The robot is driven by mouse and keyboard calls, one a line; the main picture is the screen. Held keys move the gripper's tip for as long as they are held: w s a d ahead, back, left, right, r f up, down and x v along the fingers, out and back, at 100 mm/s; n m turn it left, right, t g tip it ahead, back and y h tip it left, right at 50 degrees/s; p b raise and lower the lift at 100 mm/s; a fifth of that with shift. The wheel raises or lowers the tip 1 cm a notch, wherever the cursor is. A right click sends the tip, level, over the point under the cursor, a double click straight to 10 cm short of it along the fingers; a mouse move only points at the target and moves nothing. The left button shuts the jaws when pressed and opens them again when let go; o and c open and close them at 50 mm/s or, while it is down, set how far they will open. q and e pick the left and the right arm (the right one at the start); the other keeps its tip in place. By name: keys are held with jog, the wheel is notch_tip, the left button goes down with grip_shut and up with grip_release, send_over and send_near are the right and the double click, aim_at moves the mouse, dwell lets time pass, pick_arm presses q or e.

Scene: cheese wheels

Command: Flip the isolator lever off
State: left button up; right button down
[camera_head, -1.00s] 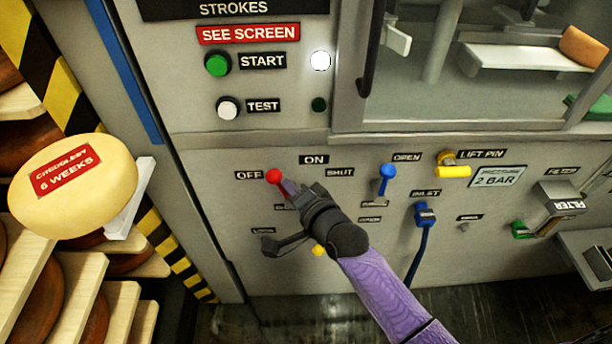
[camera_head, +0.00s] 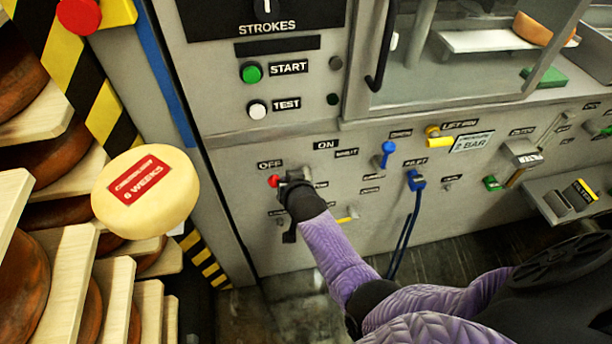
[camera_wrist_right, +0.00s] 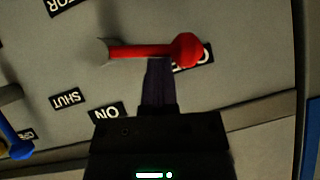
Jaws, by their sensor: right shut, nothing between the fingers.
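The isolator lever (camera_head: 273,181) is red with a ball knob and sits on the grey panel. Its knob is beside the OFF label (camera_head: 270,164); the ON label (camera_head: 326,144) is further up and right. In the right wrist view the lever (camera_wrist_right: 155,51) lies across the picture, its knob over the OFF label and away from the ON label (camera_wrist_right: 109,113). My right gripper (camera_wrist_right: 159,64) is shut and empty, its fingertips right against or just beside the lever's shaft. In the head view the right gripper (camera_head: 284,181) hides most of the shaft. My left gripper is not in view.
The panel has a green START button (camera_head: 251,73), a blue lever (camera_head: 387,153) and a yellow lift pin handle (camera_head: 438,138). A cheese wheel (camera_head: 147,192) with a red label sticks out at left. A red button (camera_head: 78,15) is at top left.

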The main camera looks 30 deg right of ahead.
jog(key=shift+w+a+f+b, duration=0.1)
jog(key=shift+a+f+b, duration=0.2)
jog(key=shift+f, duration=0.4)
dwell(0.5)
